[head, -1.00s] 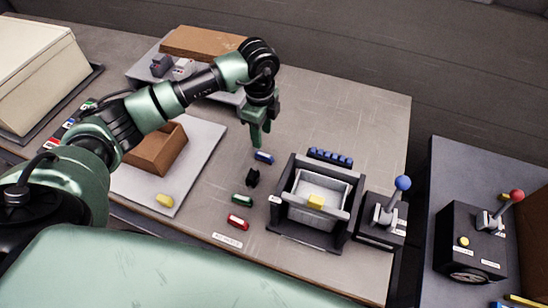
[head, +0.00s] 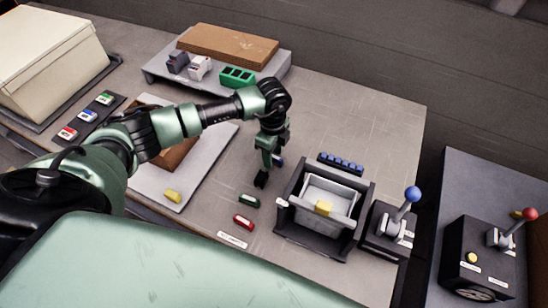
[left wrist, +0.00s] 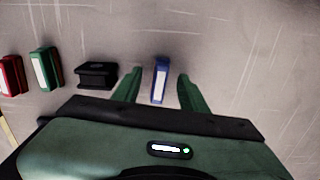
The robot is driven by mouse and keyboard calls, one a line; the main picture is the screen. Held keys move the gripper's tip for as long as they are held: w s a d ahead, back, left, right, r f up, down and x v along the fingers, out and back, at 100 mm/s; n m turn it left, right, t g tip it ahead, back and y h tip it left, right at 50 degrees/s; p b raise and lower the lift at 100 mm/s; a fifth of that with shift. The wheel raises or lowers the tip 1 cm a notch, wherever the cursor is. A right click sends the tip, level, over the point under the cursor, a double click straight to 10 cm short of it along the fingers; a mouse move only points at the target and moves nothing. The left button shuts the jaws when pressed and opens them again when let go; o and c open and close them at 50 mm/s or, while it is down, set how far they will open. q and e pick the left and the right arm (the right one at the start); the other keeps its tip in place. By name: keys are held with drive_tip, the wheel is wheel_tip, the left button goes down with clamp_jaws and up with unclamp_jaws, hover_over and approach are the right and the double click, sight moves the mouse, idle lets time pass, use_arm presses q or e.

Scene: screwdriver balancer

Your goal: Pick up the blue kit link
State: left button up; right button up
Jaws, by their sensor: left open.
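The blue kit link (left wrist: 160,80) lies on the table, a small blue block with a white label strip. My right gripper is in neither view.
A black block (left wrist: 97,75), a green link (left wrist: 45,68) and a red link (left wrist: 12,75) lie in a row beside it. A dark fixture (head: 320,238) holding a yellow piece stands to the right. A lever box (head: 388,230) stands beyond it.

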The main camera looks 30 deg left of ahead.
use_arm(q)
clamp_jaws()
drive_tip(key=shift+r, duration=0.1)
